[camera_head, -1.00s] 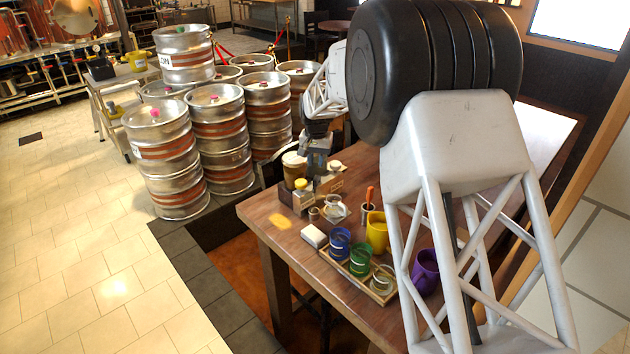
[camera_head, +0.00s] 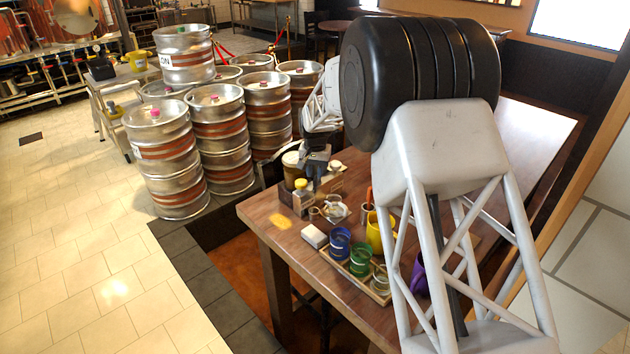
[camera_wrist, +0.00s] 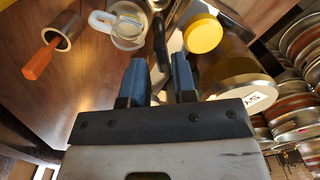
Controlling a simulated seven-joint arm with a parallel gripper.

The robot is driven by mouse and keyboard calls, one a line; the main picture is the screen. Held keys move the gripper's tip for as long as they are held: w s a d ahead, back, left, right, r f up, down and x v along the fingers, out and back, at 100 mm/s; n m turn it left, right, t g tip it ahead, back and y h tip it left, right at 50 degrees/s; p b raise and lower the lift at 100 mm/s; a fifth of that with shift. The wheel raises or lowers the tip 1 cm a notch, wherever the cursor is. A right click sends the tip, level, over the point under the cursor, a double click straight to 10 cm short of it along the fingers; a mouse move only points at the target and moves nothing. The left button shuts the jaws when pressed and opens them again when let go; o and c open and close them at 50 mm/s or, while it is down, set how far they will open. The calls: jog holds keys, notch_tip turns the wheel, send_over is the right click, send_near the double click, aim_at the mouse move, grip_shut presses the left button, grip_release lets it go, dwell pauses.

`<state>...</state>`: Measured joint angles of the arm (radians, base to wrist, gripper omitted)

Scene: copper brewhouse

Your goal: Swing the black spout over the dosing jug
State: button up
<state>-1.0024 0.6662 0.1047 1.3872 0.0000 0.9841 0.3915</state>
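My gripper (camera_head: 316,178) is low over the far left end of the wooden table. In the wrist view its two blue fingers (camera_wrist: 160,66) stand apart, with a visible gap between them. A dark, narrow bar, which looks like the black spout (camera_wrist: 160,38), lies just beyond the fingertips, in line with the gap; I see no contact. The clear glass dosing jug (camera_wrist: 128,30) is left of the bar in the wrist view. In the head view the jug (camera_head: 337,211) stands on the table just right of my gripper. The spout is hard to make out there.
A cup with an orange-handled tool (camera_wrist: 52,38), a yellow mug (camera_head: 378,232), a tray of coloured glasses (camera_head: 326,256) and a white block (camera_head: 314,235) stand nearby. Kegs (camera_head: 222,139) stand behind.

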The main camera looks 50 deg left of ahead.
aim_at(315, 180)
jog(key=shift+f, duration=1.85)
jog(key=shift+c, duration=0.4)
grip_shut()
